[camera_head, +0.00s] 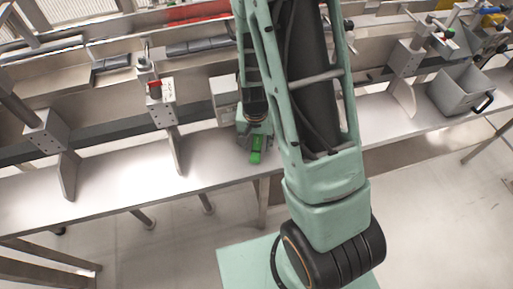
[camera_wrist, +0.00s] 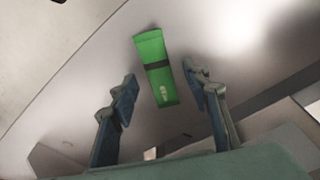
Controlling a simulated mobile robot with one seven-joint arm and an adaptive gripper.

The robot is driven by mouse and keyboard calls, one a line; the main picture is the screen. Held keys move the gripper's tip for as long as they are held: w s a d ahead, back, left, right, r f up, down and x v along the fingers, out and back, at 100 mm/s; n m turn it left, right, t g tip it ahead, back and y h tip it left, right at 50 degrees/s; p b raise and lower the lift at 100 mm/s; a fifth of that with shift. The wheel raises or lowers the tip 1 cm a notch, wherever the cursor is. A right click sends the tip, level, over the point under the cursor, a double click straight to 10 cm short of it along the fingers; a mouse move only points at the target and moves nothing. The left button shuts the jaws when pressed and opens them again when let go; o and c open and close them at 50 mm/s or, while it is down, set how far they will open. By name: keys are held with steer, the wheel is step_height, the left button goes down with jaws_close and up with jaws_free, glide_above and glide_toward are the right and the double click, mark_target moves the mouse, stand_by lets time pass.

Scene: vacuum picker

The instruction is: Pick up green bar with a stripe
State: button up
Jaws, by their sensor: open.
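The green bar (camera_wrist: 150,47) has a dark stripe across its middle and small pale lettering near its lower end. It lies on the metal shelf (camera_wrist: 80,110). In the wrist view my gripper (camera_wrist: 160,80) is open, with one finger on each side of the bar and visible gaps to both. I cannot tell the height of the fingers above the shelf. In the head view the bar (camera_head: 256,150) shows on the shelf just below the end of my arm, its far part covered by the gripper.
A grey bin (camera_head: 462,90) stands on the shelf at the right. A grey box (camera_head: 223,97) stands right beside my gripper. The shelf's front edge is close to the bar.

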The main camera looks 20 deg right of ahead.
steer(key=shift+f, duration=0.15)
jaws_close()
stand_by(0.4)
